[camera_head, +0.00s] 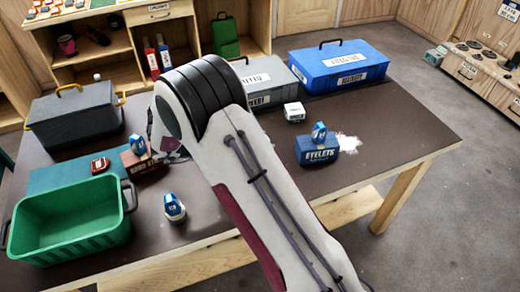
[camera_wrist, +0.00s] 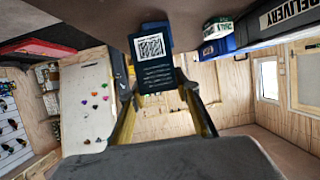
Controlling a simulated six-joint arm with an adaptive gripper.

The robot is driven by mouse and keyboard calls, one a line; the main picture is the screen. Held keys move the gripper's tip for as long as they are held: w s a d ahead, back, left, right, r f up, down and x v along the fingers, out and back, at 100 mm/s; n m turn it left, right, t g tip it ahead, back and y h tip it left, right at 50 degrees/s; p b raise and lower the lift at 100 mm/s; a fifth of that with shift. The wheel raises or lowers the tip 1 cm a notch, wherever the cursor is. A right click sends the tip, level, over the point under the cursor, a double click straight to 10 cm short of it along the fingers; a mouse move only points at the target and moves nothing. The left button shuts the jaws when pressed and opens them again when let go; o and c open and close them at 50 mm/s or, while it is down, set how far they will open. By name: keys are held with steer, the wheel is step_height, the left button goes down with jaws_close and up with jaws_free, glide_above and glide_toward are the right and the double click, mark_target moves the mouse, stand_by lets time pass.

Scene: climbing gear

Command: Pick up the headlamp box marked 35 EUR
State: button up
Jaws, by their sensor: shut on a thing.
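In the wrist view, a dark blue box (camera_wrist: 155,60) with a white QR code and small print faces me between the fingers of my gripper (camera_wrist: 160,88), which is shut on it. Its price is not visible on this face. In the head view my arm hides the gripper and the held box. Other small boxes there have labels too small to read: a blue and white one (camera_head: 174,208) on the table, one (camera_head: 138,145) on a brown box, one (camera_head: 319,132) on the blue EYELETS box (camera_head: 316,153), and a white-green one (camera_head: 294,112).
A green crate (camera_head: 75,240), empty inside, stands at the front left of the table. A dark lidded box (camera_head: 75,115) is behind it. A grey box (camera_head: 265,80) and a blue toolbox (camera_head: 338,65) stand at the back. The table's right side (camera_head: 400,125) is mostly clear.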

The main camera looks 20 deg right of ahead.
steer(key=shift+r, duration=1.1)
